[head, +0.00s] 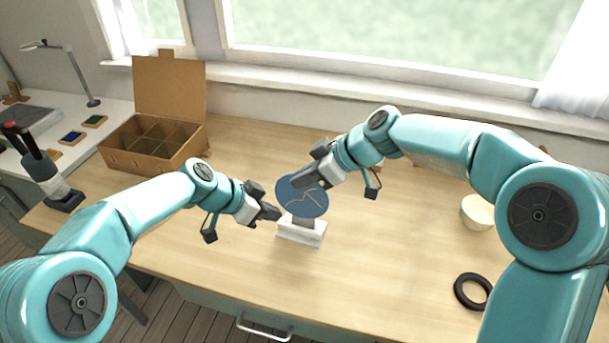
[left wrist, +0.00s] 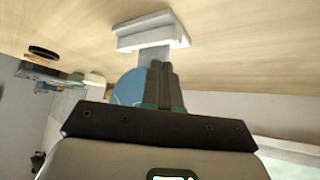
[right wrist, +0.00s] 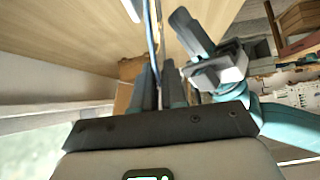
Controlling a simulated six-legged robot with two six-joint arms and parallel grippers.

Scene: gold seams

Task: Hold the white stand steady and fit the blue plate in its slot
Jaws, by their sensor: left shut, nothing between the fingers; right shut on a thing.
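The blue plate (head: 311,204) with gold seams stands on edge just above the white stand (head: 301,236). My right gripper (head: 299,183) is shut on its upper part; the right wrist view shows the plate (right wrist: 154,38) edge-on between the fingers. The stand sits upright on the table, with a grey upright part (left wrist: 153,56) visible in the left wrist view. My left gripper (head: 275,213) is shut and empty, left of the plate and above the stand, apart from the stand's base. I cannot tell whether the plate's lower edge is in the slot.
An open cardboard box (head: 155,146) with compartments stands at the back left. A dark instrument (head: 44,170) is at the far left. A cream bowl (head: 477,212) and a black ring (head: 471,291) lie to the right. The table front around the stand is clear.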

